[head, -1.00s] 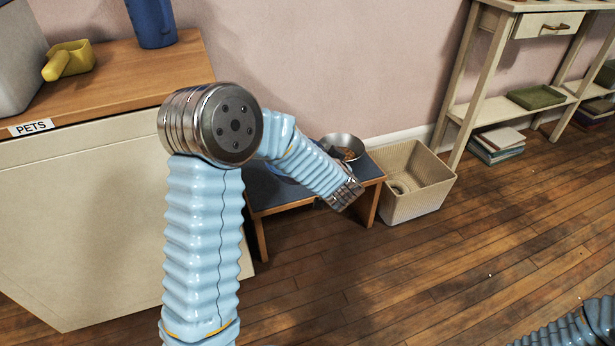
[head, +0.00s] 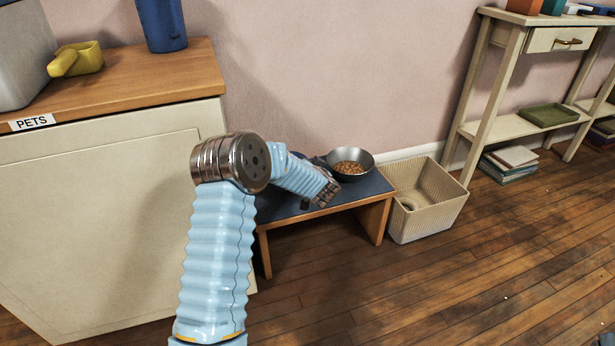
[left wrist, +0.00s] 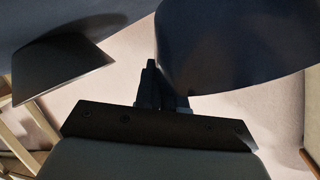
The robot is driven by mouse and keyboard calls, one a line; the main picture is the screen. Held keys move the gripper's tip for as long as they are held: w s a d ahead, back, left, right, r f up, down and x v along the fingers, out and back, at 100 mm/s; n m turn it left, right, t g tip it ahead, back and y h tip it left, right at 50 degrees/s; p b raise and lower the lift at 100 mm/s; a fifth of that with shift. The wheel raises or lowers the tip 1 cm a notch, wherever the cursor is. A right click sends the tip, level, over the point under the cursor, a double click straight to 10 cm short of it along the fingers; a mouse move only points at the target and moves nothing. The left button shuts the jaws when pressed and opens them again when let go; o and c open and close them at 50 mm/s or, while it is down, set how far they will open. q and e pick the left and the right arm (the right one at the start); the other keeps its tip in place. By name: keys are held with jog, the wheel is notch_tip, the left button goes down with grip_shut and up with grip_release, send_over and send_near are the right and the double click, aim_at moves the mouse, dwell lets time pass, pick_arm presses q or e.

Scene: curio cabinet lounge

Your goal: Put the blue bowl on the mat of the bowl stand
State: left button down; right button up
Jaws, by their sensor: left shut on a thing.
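The bowl stand (head: 372,206) is a low wooden table with a dark blue mat (head: 369,187) on top, against the wall. My left gripper (left wrist: 152,82) is over the stand, shut on the rim of the blue bowl (left wrist: 240,50), which fills the upper right of the left wrist view. In the head view my left arm hides most of the bowl and the fingers. I cannot tell whether the bowl touches the mat. A metal bowl of brown kibble (head: 351,165) stands on the mat at the back right.
A ribbed cream bin (head: 425,205) stands on the floor right of the stand. A cabinet labelled PETS (head: 90,220) is at the left, with a yellow scoop (head: 76,60) and blue canister (head: 162,25) on top. A shelf unit (head: 500,90) is at the right. The front floor is clear.

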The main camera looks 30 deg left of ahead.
pick_arm(q)
jog(key=f, duration=0.2)
jog(key=f+b, duration=0.1)
jog(key=shift+w+a+f, duration=0.25)
jog(key=shift+a+f, duration=0.05)
jog(key=shift+f, duration=0.05)
jog(key=c, duration=1.2)
grip_release()
jog(key=shift+s+d, duration=0.1)
